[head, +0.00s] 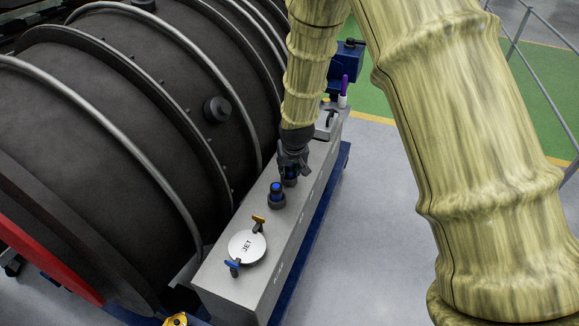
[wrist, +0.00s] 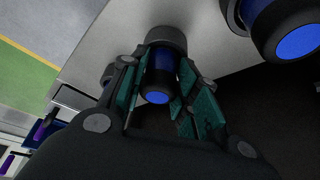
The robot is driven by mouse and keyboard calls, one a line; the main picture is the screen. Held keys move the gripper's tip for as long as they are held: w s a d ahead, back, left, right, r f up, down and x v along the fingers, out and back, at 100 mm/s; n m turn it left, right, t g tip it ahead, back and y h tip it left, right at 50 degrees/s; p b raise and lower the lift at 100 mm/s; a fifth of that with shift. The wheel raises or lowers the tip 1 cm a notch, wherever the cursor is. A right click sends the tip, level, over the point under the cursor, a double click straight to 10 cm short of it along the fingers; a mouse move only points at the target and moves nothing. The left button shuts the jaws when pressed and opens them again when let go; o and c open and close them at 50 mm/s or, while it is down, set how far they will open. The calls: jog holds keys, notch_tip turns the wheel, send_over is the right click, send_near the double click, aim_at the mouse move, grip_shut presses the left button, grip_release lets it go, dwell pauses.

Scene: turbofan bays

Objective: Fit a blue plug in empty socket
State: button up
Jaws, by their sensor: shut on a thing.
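My gripper (head: 292,163) points down at the top of the long grey box. It is shut on a blue plug (wrist: 160,75), with its teal finger pads on both sides of the plug in the wrist view. The far end of this plug meets a dark round socket collar (wrist: 166,37) on the box. I cannot tell how deep the plug sits in it. In the head view the held plug (head: 291,180) is partly hidden by my fingers. A second blue plug (head: 276,188) stands upright in a dark collar just nearer; it also shows in the wrist view (wrist: 290,35).
A large dark engine casing (head: 90,130) stands close on the left. Grey floor (head: 370,230) is clear on the right.

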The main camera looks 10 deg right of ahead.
jog(key=o, duration=1)
jog(key=shift+f, duration=0.1)
jog(key=shift+o, duration=0.2)
jog(key=shift+r, duration=0.25)
jog(key=b+v, duration=0.2)
jog(key=v, duration=0.9)
jog(key=shift+s+r, duration=0.25)
jog(key=shift+r, duration=0.1)
